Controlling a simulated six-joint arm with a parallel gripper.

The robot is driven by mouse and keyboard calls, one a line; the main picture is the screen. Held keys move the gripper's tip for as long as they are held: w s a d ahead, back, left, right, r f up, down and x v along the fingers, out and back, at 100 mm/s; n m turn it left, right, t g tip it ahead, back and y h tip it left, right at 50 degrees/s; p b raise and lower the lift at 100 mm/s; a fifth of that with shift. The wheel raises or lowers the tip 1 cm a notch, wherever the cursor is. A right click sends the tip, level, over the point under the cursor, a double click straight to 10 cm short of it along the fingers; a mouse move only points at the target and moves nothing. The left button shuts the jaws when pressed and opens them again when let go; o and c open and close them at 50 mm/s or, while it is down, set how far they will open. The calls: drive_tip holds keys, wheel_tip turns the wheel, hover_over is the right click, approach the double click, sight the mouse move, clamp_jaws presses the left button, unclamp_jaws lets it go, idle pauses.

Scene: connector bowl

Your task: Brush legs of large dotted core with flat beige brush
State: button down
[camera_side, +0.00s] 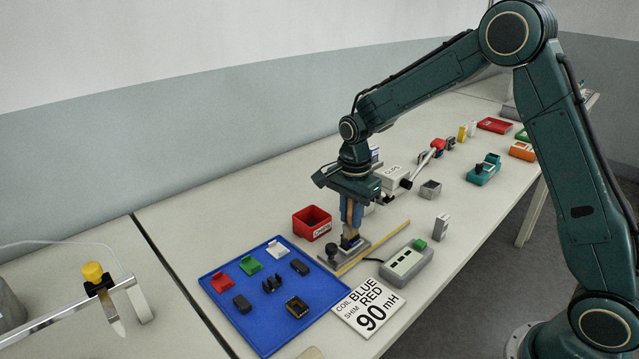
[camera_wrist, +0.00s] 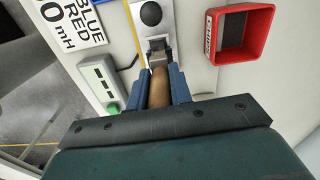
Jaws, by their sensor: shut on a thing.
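My gripper (camera_side: 351,219) is shut on a tan-brown handle, which I take for the flat beige brush (camera_wrist: 160,88). The brush points down between the blue fingers, and its lower end is over a grey metal fixture (camera_side: 330,258) with a black knob. In the wrist view the fixture (camera_wrist: 151,30) lies just beyond the brush. A small dark and pale piece (camera_side: 349,242) sits in the fixture under the brush. I cannot tell whether it is the large dotted core, or whether the bristles touch it. No dots or legs can be made out.
A blue tray (camera_side: 224,292) with several small coloured and black parts lies left of the fixture. A red bin (camera_side: 312,222) stands behind it. A grey box with a green button (camera_side: 406,263), a yellow strip (camera_side: 380,243) and a "BLUE RED 90 mH" card (camera_side: 369,304) are close by.

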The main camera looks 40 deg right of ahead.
drive_tip(key=shift+d, duration=0.6)
drive_tip(key=shift+a, duration=0.25)
drive_tip(key=shift+a, duration=0.75)
drive_tip(key=shift+a, duration=0.25)
drive_tip(key=shift+d, duration=0.65)
drive_tip(key=shift+d, duration=0.35)
drive_tip(key=shift+d, duration=0.2)
drive_tip(key=shift+r, duration=0.1)
drive_tip(key=shift+r, duration=4.4)
